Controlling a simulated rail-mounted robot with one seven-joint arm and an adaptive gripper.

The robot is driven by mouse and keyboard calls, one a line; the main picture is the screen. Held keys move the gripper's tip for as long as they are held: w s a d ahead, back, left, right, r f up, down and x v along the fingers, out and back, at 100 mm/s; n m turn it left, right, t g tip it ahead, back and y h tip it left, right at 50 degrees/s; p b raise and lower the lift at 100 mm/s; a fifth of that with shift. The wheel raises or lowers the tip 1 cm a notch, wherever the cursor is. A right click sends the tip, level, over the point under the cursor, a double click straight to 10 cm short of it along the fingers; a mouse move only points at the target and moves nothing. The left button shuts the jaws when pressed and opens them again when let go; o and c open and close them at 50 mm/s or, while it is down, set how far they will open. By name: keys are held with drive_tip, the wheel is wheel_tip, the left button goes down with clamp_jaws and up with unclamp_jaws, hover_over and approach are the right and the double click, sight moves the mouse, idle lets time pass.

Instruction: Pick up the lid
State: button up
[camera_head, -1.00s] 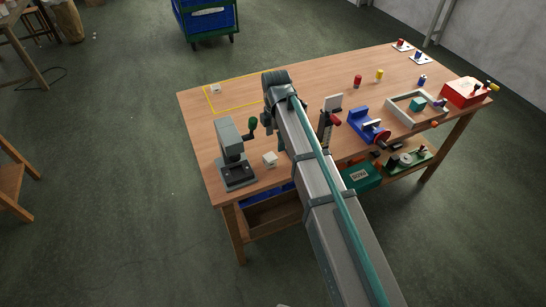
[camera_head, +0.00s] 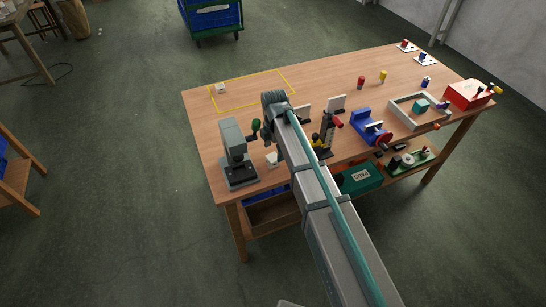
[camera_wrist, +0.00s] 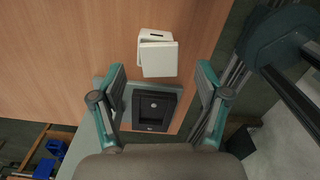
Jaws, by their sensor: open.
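A small white box-like piece (camera_head: 271,160) stands on the table just right of the grey pad printer (camera_head: 238,160), partly hidden by my arm. In the wrist view the white piece (camera_wrist: 157,57) has a narrow dark slot on its upper part and a seam below it; I cannot tell whether this upper part is a separate lid. My gripper (camera_wrist: 160,78) is open and empty, its fingertips apart on either side, just below the white piece in the picture. The printer's black bed (camera_wrist: 153,108) shows between the fingers.
Another small white piece (camera_head: 220,88) lies inside a yellow outline (camera_head: 250,106) at the back left. A blue vise (camera_head: 370,127), a grey frame (camera_head: 418,110) and a red box (camera_head: 467,95) stand to the right. The table's middle back is mostly clear.

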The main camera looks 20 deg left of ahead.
sight(274, 156)
drive_tip(key=shift+f+p, duration=0.4)
drive_tip(key=shift+f, duration=1.1)
drive_tip(key=shift+c, duration=0.2)
drive_tip(key=c, duration=0.8)
